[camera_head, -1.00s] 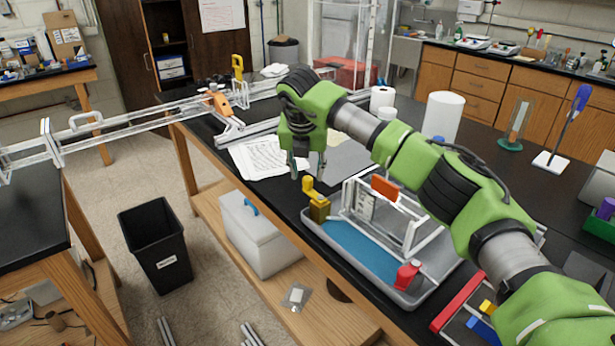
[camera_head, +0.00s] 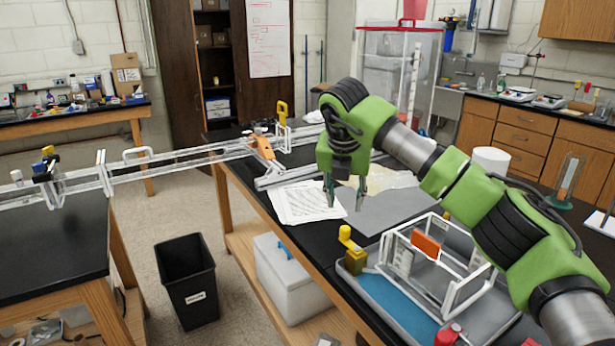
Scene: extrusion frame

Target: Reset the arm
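My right arm, green with black joints, comes in from the right side of the head view. My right gripper (camera_head: 344,196) points down above the black bench, near the paper sheet and the grey mat. Its two thin fingers are apart with nothing visible between them, so it is open. My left arm and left gripper are not in view. The extrusion frame (camera_head: 190,155), of clear-silver rails with an orange clamp (camera_head: 264,147), bridges the gap between the left table and the bench.
A paper sheet (camera_head: 303,204) lies on the bench. A black bin (camera_head: 187,280) and a white cooler (camera_head: 290,280) stand lower down.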

